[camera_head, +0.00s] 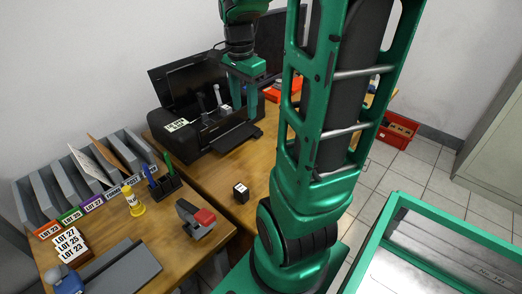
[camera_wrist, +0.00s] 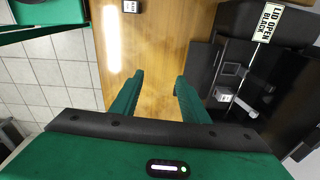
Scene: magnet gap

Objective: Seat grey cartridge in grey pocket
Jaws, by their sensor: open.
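My gripper (camera_head: 240,108) is open and empty, with its fingers beside the black printer (camera_head: 178,122). In the wrist view, my gripper (camera_wrist: 160,82) has bare wooden tabletop between its fingers. The printer's lid is up, and grey levers (camera_head: 217,96) stand inside it. A small pale-topped block (camera_wrist: 222,95) sits in the printer near a lever; I cannot tell whether it is the grey cartridge. A dark cartridge-like block with a white label (camera_head: 240,192) stands on the table in front, apart from my gripper. I cannot make out the grey pocket clearly.
A "LID OPEN BLACK" label (camera_wrist: 265,24) is on the printer. A red-and-grey device (camera_head: 196,218), a pen holder (camera_head: 163,188), a yellow bottle (camera_head: 133,203) and a file rack (camera_head: 75,195) occupy the left. The tabletop (camera_head: 205,172) before the printer is mostly clear.

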